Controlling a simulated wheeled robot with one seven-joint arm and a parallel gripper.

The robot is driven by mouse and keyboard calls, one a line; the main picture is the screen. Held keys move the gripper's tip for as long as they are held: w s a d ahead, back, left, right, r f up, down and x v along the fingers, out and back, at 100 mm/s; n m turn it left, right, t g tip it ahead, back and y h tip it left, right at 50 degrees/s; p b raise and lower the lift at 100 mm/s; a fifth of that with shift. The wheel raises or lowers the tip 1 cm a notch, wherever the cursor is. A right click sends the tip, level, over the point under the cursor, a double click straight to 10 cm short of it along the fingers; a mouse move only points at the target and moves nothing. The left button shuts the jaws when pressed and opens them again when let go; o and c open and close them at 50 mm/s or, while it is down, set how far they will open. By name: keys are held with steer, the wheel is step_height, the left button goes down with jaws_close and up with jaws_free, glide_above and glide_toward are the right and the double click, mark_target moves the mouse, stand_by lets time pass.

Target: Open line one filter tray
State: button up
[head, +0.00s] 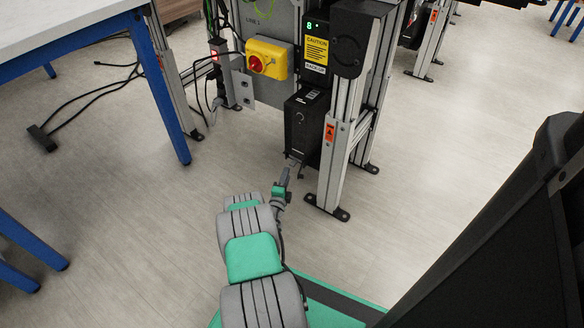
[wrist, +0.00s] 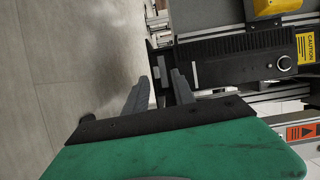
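A black box (head: 306,125) with a round knob hangs low on the line one conveyor frame. It fills the upper right of the wrist view as a vented black casing (wrist: 235,62). At its lower end is a dark plate with a small grey tab (wrist: 159,72), which looks like the filter tray's handle. My gripper (head: 292,168) is at the box's lower edge in the head view. In the wrist view the fingers of my gripper (wrist: 160,84) are apart, with the tab between or just beyond them. I cannot tell whether they touch it.
A yellow switch box with a red knob (head: 266,58) and a control box with a yellow caution label (head: 317,52) are above. An aluminium leg (head: 334,160) stands close to the right of my gripper. A blue-legged table (head: 75,48) is at left. The floor in front is clear.

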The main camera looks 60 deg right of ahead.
mark_target(292, 166)
steer(key=b+x, duration=0.1)
steer(key=x, duration=0.1)
steer(key=b+x, duration=0.2)
steer(key=s+f+b+x, duration=0.1)
steer(key=x, duration=0.2)
steer(key=shift+c, duration=0.5)
jaws_close()
stand_by(0.9)
